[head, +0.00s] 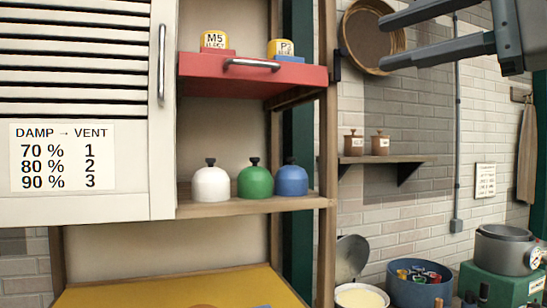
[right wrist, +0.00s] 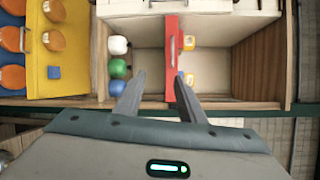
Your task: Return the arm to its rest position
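My right gripper (head: 384,42) reaches in from the upper right of the head view. Its two fingers are apart with nothing between them, in front of the brick wall and right of the shelf. In the right wrist view its open fingers (right wrist: 160,83) point toward the shelf, with a clear gap from the red drawer (right wrist: 172,60). The same red drawer (head: 250,81) shows in the head view, with two yellow-labelled jars on top, M5 (head: 214,40) and P (head: 281,48). My left gripper is not in view.
White (head: 211,184), green (head: 255,181) and blue (head: 291,180) domed things stand on the shelf below the drawer. A louvred door (head: 85,205) covers the left. A round pan (head: 373,38) hangs behind my gripper. Pots (head: 419,290) stand low right. Open air lies below the gripper.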

